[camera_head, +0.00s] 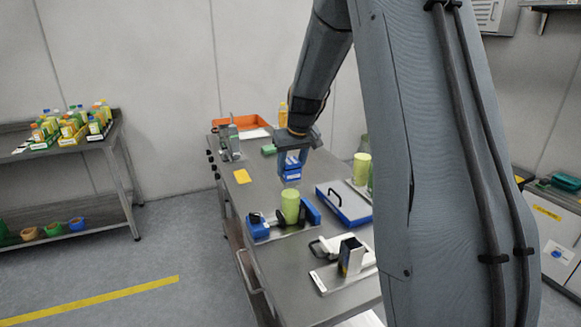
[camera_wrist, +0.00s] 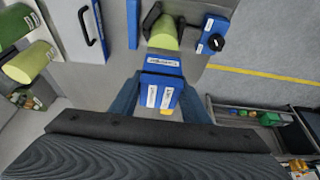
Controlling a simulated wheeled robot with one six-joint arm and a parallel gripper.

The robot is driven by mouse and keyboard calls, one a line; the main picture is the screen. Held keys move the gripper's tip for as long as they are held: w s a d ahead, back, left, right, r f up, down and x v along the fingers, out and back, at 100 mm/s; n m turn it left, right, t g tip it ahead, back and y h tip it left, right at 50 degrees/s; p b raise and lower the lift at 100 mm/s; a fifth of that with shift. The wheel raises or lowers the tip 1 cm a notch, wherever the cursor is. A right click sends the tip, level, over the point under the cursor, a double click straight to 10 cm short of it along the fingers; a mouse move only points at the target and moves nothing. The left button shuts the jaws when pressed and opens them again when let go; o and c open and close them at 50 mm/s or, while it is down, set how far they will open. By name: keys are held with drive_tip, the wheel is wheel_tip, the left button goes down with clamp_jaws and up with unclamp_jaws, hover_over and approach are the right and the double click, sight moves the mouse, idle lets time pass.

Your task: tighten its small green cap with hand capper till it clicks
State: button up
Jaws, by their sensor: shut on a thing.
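My gripper (camera_head: 291,158) is shut on a blue block-shaped tool, which looks like the hand capper (camera_head: 291,174). It holds the tool above the bench. In the wrist view the capper (camera_wrist: 160,88) sits between my fingers, with white labels on its near face. A yellow-green bottle (camera_head: 290,207) stands upright in a blue clamp (camera_head: 258,228), below the capper and apart from it in the head view. In the wrist view the bottle (camera_wrist: 163,33) shows just beyond the capper. I cannot make out a small green cap on it.
A blue-edged board (camera_head: 345,212) with a black handle lies right of the clamp, near another yellow-green container (camera_head: 361,168). A metal stand (camera_head: 350,255) is in front. An orange tray (camera_head: 245,123) is at the back. A shelf of bottles (camera_head: 70,140) stands left.

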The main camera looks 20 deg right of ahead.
drive_tip(key=shift+r+m+p, duration=0.1)
drive_tip(key=shift+m+p, duration=0.4)
drive_tip(key=shift+p, duration=0.05)
drive_tip(key=shift+m+h+p, duration=0.3)
drive_tip(key=shift+m+h, duration=0.2)
drive_tip(key=shift+w+m+h+b, duration=0.1)
drive_tip(key=shift+m+h+b, duration=0.3)
drive_tip(key=shift+m, duration=0.5)
drive_tip(key=shift+m+b, duration=0.3)
drive_tip(key=shift+b, duration=0.15)
drive_tip(key=shift+m+g+h+b, duration=0.5)
drive_tip(key=shift+m+b, duration=0.9)
drive_tip(key=shift+b, duration=0.3)
drive_tip(key=shift+m+b, duration=1.1)
drive_tip(key=shift+b, duration=0.15)
drive_tip(key=shift+m+g+h+b, duration=0.3)
drive_tip(key=shift+m+h+b, duration=0.2)
drive_tip(key=shift+m+b, duration=0.1)
drive_tip(key=shift+m+g+b, duration=0.4)
drive_tip(key=shift+m+b, duration=0.3)
drive_tip(key=shift+m, duration=0.3)
drive_tip(key=shift+m+g+h+b, duration=0.3)
drive_tip(key=shift+m+g+b, duration=0.15)
drive_tip(key=shift+m, duration=0.65)
